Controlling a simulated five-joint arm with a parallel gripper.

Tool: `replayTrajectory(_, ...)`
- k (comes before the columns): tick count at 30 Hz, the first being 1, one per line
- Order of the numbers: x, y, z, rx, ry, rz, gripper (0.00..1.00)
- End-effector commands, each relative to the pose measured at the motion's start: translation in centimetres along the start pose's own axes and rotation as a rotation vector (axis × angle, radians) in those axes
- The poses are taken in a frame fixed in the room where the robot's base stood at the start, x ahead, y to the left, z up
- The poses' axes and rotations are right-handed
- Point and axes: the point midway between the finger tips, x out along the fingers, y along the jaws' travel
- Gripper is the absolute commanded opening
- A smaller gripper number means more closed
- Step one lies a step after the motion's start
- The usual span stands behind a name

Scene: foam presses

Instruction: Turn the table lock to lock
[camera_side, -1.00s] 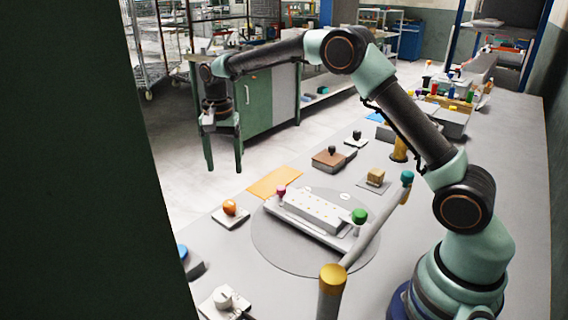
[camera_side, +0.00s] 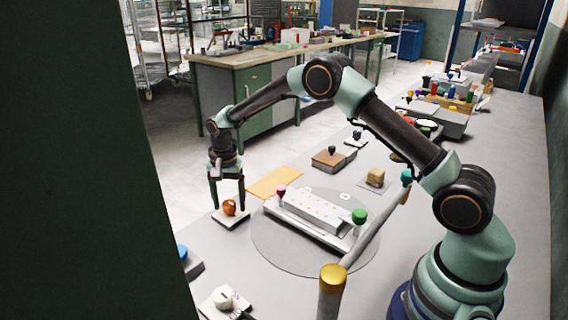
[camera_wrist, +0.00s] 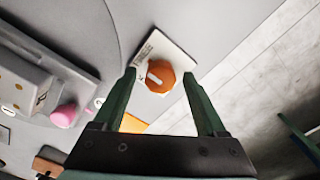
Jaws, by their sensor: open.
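The table lock is an orange knob (camera_side: 230,208) on a small white plate (camera_side: 229,222) at the left edge of the bench. My gripper (camera_side: 228,206) points down at it in the side view, with a finger on each side of the knob. In the wrist view the orange knob (camera_wrist: 160,77) with a pale slot mark lies between and just beyond the tips of my open gripper (camera_wrist: 160,80). I cannot tell whether the fingers touch the knob.
A round turntable (camera_side: 281,262) with a white block (camera_side: 314,207), a pink knob (camera_side: 281,189) and a green knob (camera_side: 359,215) stands to the right. An orange sheet (camera_side: 275,182) lies behind. A white knob unit (camera_side: 224,299) and a blue button (camera_side: 183,252) are nearer the camera.

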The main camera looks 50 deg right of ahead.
Motion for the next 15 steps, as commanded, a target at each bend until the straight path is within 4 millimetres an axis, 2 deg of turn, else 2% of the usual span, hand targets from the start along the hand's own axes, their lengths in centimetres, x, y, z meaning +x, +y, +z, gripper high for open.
replayTrajectory(4, -0.03, -0.01, -0.01, 0.0, 0.0, 0.0, 0.74)
replayTrajectory(8, -0.04, -0.02, -0.01, 0.0, 0.0, -0.001, 0.24)
replayTrajectory(9, -0.05, -0.01, -0.01, 0.0, 0.0, 0.0, 0.09)
replayTrajectory(10, -0.05, -0.02, -0.01, 0.0, 0.0, -0.001, 0.0)
replayTrajectory(15, -0.07, -0.01, -0.01, -0.004, 0.0, 0.0, 0.0)
